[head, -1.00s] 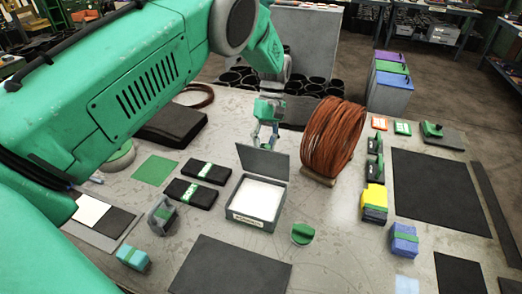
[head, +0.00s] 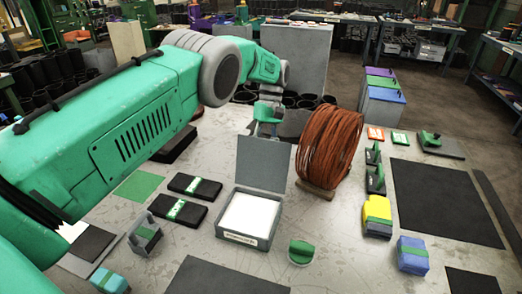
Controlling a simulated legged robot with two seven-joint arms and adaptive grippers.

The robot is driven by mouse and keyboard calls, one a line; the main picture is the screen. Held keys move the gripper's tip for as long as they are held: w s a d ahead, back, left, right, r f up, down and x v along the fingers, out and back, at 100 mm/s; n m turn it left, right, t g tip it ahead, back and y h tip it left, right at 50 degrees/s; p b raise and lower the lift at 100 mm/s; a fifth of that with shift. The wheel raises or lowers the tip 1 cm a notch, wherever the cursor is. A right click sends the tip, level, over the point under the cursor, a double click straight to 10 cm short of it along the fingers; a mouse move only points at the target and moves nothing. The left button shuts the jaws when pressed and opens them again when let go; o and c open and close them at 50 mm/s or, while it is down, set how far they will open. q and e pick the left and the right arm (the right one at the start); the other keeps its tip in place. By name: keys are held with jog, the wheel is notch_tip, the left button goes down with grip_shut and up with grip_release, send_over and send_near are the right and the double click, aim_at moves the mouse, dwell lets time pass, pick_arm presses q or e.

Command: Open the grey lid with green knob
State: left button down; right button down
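A small grey box (head: 247,232) with a pale label on its front stands open on the table, with white contents inside. Its grey lid (head: 262,164) stands up from the rear edge, its flat inner face toward me. No green knob shows on this face; the lid's outer side is hidden. My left arm reaches across from the left, and my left gripper (head: 267,128) is just behind the lid's top edge. Its fingertips are hidden by the lid, so I cannot tell contact or opening. My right gripper is out of view.
A large brown coil (head: 330,147) stands close right of the lid. A grey disc with a green grip (head: 301,252) sits right of the box. Two black blocks with green bands (head: 183,210) lie to its left. Yellow (head: 377,209) and blue (head: 412,248) blocks are further right.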

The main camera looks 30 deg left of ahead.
pick_arm(q)
jog(key=shift+w+d+r, duration=0.2)
jog(key=shift+w+d, duration=0.1)
jog(key=shift+d, duration=0.15)
jog(key=c, duration=1.3)
grip_release()
jog(key=shift+c, duration=0.2)
jog(key=shift+o, duration=0.4)
jog(key=shift+w+d, duration=0.1)
jog(key=shift+w, duration=0.15)
jog(key=shift+s+a+r, duration=0.1)
jog(key=shift+a, duration=0.1)
jog(key=shift+r, duration=0.1)
notch_tip(320, 180, up, 8)
jog(key=shift+d+f, duration=0.1)
jog(key=shift+a+r, duration=0.3)
jog(key=shift+r, duration=0.3)
